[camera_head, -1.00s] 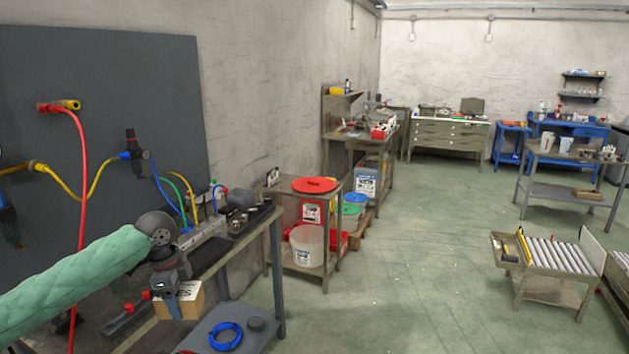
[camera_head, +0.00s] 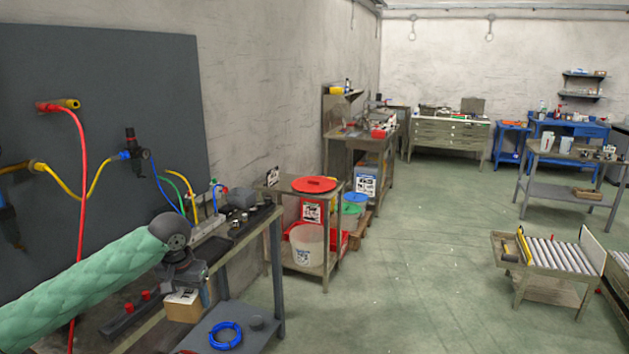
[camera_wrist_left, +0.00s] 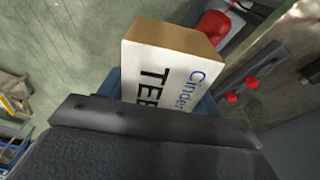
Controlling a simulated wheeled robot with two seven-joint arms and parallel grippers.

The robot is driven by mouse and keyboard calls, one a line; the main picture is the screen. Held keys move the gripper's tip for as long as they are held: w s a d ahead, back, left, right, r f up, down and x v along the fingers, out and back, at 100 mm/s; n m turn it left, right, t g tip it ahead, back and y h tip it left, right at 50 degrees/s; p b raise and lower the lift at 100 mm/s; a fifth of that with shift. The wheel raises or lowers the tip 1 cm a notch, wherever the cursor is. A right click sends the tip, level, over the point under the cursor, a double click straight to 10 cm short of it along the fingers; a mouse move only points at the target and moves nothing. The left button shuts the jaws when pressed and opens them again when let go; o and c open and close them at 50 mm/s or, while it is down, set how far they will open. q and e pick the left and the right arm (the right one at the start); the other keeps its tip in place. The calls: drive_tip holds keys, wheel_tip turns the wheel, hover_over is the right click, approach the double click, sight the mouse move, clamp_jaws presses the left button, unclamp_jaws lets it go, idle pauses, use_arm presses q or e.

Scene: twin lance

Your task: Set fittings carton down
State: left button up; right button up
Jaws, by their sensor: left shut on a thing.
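The fittings carton (camera_head: 184,308) is a small brown box with a white label. It hangs under my left gripper (camera_head: 188,289), at the left bench. My left gripper is shut on it. In the left wrist view the carton (camera_wrist_left: 170,70) shows its white label with "Cinder" and "TEE" lettering, and the dark gripper body hides its near end. Whether the carton touches a surface below cannot be told. My right gripper is not in view.
The bench (camera_head: 270,235) carries a dark rail with red knobs (camera_head: 146,295) beside the carton. A grey lower surface (camera_head: 245,341) holds a blue hose coil (camera_head: 225,335). A small table with a red lid (camera_head: 314,184) stands beyond.

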use_arm(q)
drive_tip(key=s+d+f+n, duration=0.1)
drive_tip(key=s+d+f, duration=0.8)
drive_tip(key=f, duration=0.5)
drive_tip(key=shift+s+d, duration=0.4)
drive_tip(key=shift+s, duration=0.45)
